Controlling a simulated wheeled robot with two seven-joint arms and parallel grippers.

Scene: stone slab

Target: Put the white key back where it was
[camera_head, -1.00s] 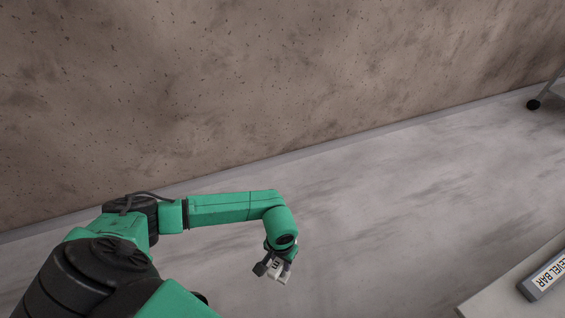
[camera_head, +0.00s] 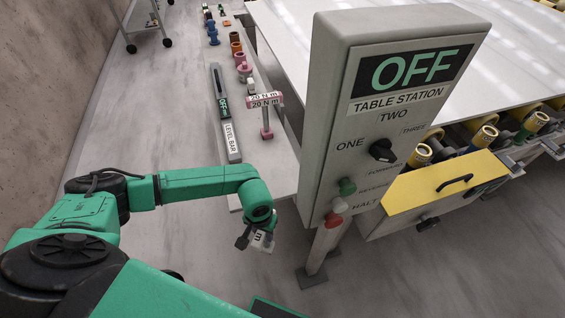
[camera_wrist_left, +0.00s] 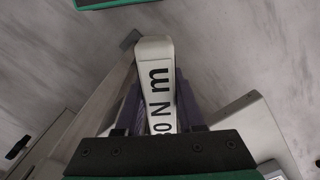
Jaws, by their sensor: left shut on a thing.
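The white key, lettered "0 N m" in black as far as I can read, shows in the left wrist view (camera_wrist_left: 153,62) between the dark fingers of my left gripper (camera_wrist_left: 157,110). In the head view my left gripper (camera_head: 254,237) hangs at the end of the green arm, shut on the white key (camera_head: 264,242), of which only a small part shows. It is just off the near end of the narrow bench (camera_head: 270,180). My right gripper is not in view.
On the bench are a level bar (camera_head: 225,110), a pink key (camera_head: 266,125) with "20 N m" signs, and several coloured pieces behind. A large control panel (camera_head: 400,100) reading "OFF" stands to the right, beside a yellow drawer (camera_head: 445,190).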

